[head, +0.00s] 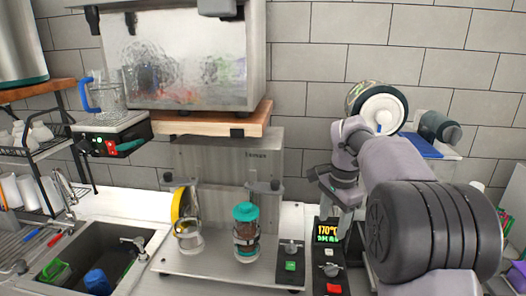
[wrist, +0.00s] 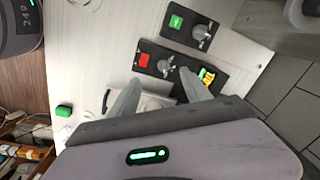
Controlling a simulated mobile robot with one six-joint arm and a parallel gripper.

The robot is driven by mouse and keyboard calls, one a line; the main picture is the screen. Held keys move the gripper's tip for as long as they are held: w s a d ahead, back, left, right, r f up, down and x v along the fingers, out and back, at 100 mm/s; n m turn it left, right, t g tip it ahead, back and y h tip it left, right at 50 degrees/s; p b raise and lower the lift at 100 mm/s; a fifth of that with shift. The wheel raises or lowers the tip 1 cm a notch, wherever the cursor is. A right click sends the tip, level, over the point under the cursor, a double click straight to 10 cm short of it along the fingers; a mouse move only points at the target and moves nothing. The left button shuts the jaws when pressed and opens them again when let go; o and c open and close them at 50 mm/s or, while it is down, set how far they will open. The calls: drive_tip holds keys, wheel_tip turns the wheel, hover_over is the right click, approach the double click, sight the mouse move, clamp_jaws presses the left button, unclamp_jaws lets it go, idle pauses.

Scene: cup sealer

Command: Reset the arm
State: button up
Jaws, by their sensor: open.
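My gripper (wrist: 160,94) is open and empty in the wrist view, with its two grey fingers apart. It points toward the white counter (wrist: 90,40) and the control panels. In the head view my arm comes from the right and bends down at the wrist, right of the cup sealer (head: 225,165) and close to the lit control panel. The fingertips are hard to make out there.
A cup with a teal top (head: 246,240) stands in the sealer. A display panel (head: 327,230) reads 170°C, near a green-button panel (head: 290,262). A sink (head: 85,255) lies at the left. A round white-faced dispenser (head: 381,112) is behind my arm.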

drive_tip(key=s+a+n+t+b, duration=0.1)
drive_tip(key=s+a+n+b, duration=0.15)
drive_tip(key=s, duration=0.25)
drive_tip(key=s+a+n+t+b, duration=0.1)
drive_tip(key=s+a+b, duration=0.15)
drive_tip(key=s, duration=0.25)
drive_tip(key=s+a+f+n+t+b, duration=0.1)
drive_tip(key=s+a+f+n+b, duration=0.1)
drive_tip(key=s+f, duration=0.2)
drive_tip(key=s+a+f+n+t+y+b, duration=0.1)
drive_tip(key=s+a+f+n+b, duration=0.1)
drive_tip(key=s, duration=0.8)
drive_tip(key=s+a+f+n+b, duration=0.2)
drive_tip(key=s+a+f+b, duration=0.1)
drive_tip(key=s+f, duration=0.3)
drive_tip(key=shift+s+a+f+t+y+b, duration=0.2)
drive_tip(key=shift+s+a+t+y+b, duration=0.15)
drive_tip(key=shift+s, duration=0.75)
